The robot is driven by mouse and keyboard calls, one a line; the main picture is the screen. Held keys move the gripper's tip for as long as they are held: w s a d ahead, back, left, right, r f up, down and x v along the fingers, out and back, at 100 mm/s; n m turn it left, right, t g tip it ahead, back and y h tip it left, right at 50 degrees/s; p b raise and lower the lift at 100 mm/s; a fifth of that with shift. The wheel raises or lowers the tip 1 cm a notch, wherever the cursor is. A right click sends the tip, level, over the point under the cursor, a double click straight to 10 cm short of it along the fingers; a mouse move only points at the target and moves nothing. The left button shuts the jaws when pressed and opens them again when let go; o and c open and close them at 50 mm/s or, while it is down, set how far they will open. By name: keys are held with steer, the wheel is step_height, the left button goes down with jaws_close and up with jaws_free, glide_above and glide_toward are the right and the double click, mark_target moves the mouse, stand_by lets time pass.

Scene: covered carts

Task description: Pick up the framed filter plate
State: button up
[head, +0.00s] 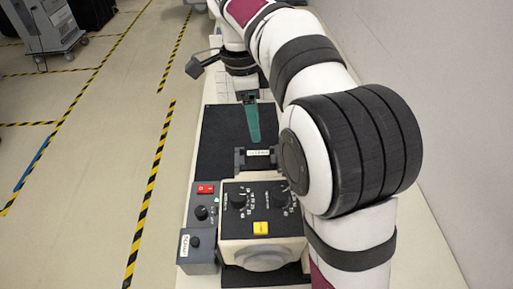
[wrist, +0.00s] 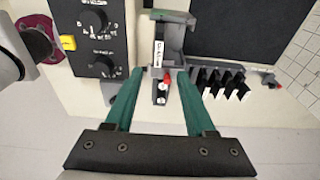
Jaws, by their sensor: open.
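My gripper (wrist: 161,72) is open, its two green fingers apart on either side of a small grey labelled holder (wrist: 158,52). Between and below the fingertips are a red piece and pale round parts; I cannot tell whether the fingers touch anything. In the head view my gripper (head: 254,138) points down just behind the dark bracket with a white label (head: 258,153). I cannot tell for sure which part is the framed filter plate; no separate framed plate shows clearly. Several dark pieces with white ends (wrist: 222,84) stand in a row to the right in the wrist view.
A beige box with black dials and a yellow button (head: 261,228) stands close in front of the bracket. A grey control box with a red switch (head: 205,189) is left of it. A black mat (head: 222,145) lies behind. My arm hides much of the right side.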

mark_target(257, 153)
steer(key=f, duration=0.5)
steer(key=shift+d+f, duration=0.25)
steer(key=shift+d, duration=0.1)
step_height(257, 153, down, 6)
steer(key=shift+s+r, duration=0.15)
steer(key=shift+r, duration=0.05)
jaws_close()
stand_by(0.8)
